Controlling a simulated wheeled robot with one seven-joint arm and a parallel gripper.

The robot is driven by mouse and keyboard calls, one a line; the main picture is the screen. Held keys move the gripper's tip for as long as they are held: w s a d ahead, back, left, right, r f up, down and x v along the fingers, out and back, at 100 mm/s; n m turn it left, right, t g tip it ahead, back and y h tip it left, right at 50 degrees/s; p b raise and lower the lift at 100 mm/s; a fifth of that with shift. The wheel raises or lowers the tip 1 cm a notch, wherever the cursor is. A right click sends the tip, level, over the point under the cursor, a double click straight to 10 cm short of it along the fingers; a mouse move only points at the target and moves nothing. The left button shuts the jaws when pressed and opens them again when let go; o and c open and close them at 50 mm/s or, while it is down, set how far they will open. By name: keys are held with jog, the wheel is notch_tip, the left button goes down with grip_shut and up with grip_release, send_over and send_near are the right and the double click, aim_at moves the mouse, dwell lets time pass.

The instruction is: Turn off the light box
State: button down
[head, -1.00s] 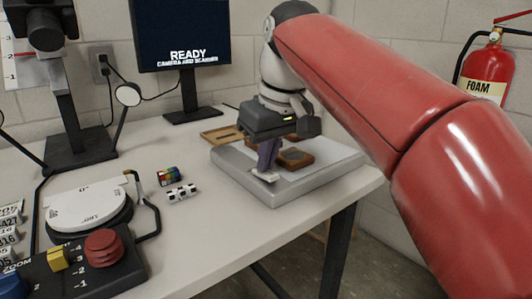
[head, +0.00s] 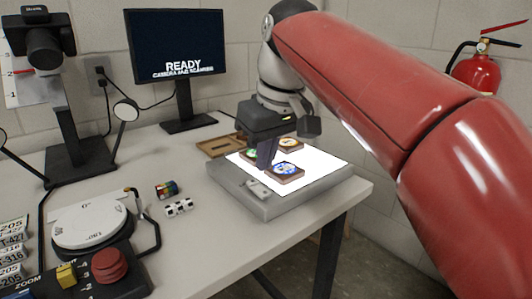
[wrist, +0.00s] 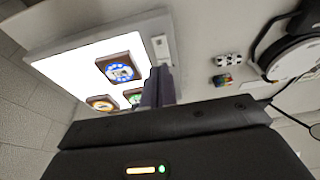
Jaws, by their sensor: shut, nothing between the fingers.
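The light box (head: 268,208) is a grey slab at the right end of the table, and its top panel (head: 318,160) glows bright white. Its pale rocker switch (head: 258,188) sits on the front left rim; the switch also shows in the wrist view (wrist: 160,46). My gripper (head: 266,158) is shut and empty, above the box's left part, apart from the switch. Its fingers show in the wrist view (wrist: 157,86), just below the switch in the picture. Framed slides lie on the panel: a blue one (head: 285,171), an orange one (head: 291,145) and a partly hidden green one (head: 249,156).
A wooden tray (head: 219,146) lies behind the box. A colour cube (head: 166,188) and a checkered block (head: 179,207) lie to its left. A round white stage (head: 90,225), a control box with a red knob (head: 109,264) and a monitor (head: 177,45) stand farther left.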

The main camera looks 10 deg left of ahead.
aim_at(258, 192)
jog(key=p+v, duration=0.2)
jog(key=v, duration=0.8)
jog(key=shift+s+d, duration=0.2)
jog(key=shift+s, duration=0.05)
jog(key=shift+f, duration=0.1)
jog(key=a+n+p, duration=0.1)
jog(key=n, duration=0.5)
jog(key=w+a+n, duration=0.1)
jog(key=n, duration=0.5)
jog(key=a+r+n+g+h+p, duration=0.1)
jog(key=n, duration=0.5)
jog(key=shift+w+a+p, duration=0.2)
jog(key=shift+a+p, duration=0.15)
jog(key=shift+f, duration=0.15)
